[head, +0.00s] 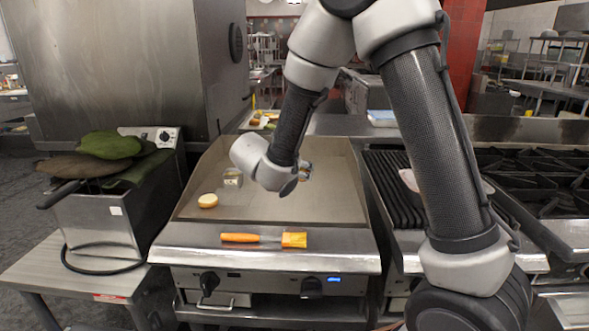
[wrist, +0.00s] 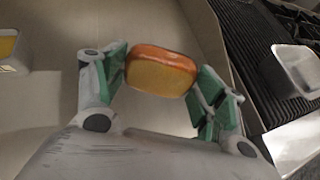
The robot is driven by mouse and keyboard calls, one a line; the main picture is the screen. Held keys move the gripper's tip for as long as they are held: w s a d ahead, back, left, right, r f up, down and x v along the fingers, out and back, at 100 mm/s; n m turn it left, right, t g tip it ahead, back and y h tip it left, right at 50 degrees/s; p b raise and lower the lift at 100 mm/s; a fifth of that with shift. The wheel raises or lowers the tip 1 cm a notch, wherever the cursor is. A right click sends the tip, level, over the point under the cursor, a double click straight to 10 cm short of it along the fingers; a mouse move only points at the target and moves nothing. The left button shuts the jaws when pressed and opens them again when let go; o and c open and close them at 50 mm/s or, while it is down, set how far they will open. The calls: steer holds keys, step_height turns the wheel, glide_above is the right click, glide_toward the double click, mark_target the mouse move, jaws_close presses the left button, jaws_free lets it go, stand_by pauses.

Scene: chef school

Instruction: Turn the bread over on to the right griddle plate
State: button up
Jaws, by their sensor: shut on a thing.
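My gripper (wrist: 160,78) is shut on a piece of bread (wrist: 163,68), held between its two green-padded fingers. The bread has a glossy brown crust along its upper edge and a paler yellow-brown face below. In the head view, my gripper (head: 303,172) is over the smooth flat griddle plate (head: 325,205), mostly hidden behind my wrist. A second, pale round piece of bread (head: 208,200) lies at the left of this plate. The ribbed griddle plate (head: 392,190) is to the right; it also shows in the wrist view (wrist: 240,75).
A small container with yellow contents (head: 232,180) stands on the smooth plate. An orange-handled brush (head: 265,239) lies on the front ledge. A fryer (head: 100,215) stands left, burners (head: 540,185) right.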

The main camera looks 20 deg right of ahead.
steer(key=n+t, duration=0.1)
steer(key=t, duration=0.1)
steer(key=d+f+n+t+y, duration=0.1)
steer(key=n+t, duration=0.1)
steer(key=t, duration=0.1)
steer(key=n+t+y, duration=0.1)
steer(key=t, duration=0.1)
steer(key=shift+w+d+f+t, duration=0.15)
steer(key=shift+w+f+t, duration=0.1)
steer(key=shift+t, duration=0.05)
steer(key=shift+n, duration=0.3)
steer(key=shift+a+f, duration=0.2)
steer(key=shift+f, duration=1.8)
steer(key=o, duration=0.9)
